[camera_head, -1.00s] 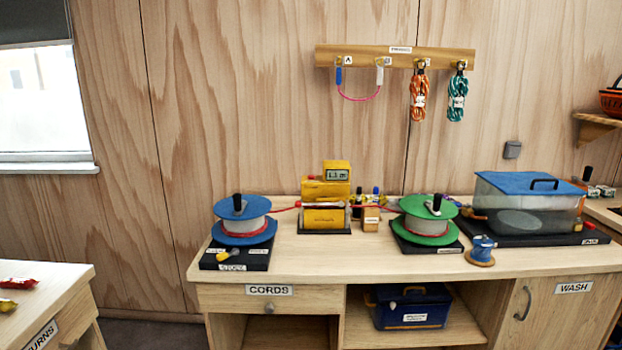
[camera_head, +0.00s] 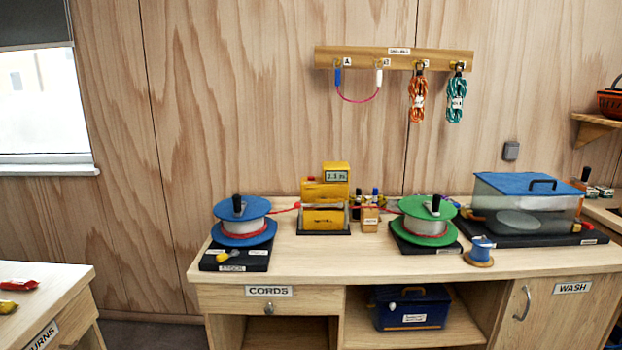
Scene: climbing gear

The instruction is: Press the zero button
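A yellow length meter (camera_head: 323,208) stands on the bench, with a small display (camera_head: 337,175) on top that seems to read 2.3 m. A small red button-like spot (camera_head: 311,179) shows at the upper left of the meter; its label is too small to read. A red cord (camera_head: 285,208) runs from the blue reel (camera_head: 243,220) at the left through the meter to the green reel (camera_head: 428,220) at the right. Neither of my grippers is in view.
A blue-lidded clear tub (camera_head: 527,205) and a small blue spool (camera_head: 481,251) are on the right of the bench. Small wooden blocks (camera_head: 370,217) stand beside the meter. The bench front (camera_head: 340,256) between the reels is clear. Coiled cords (camera_head: 418,98) hang above.

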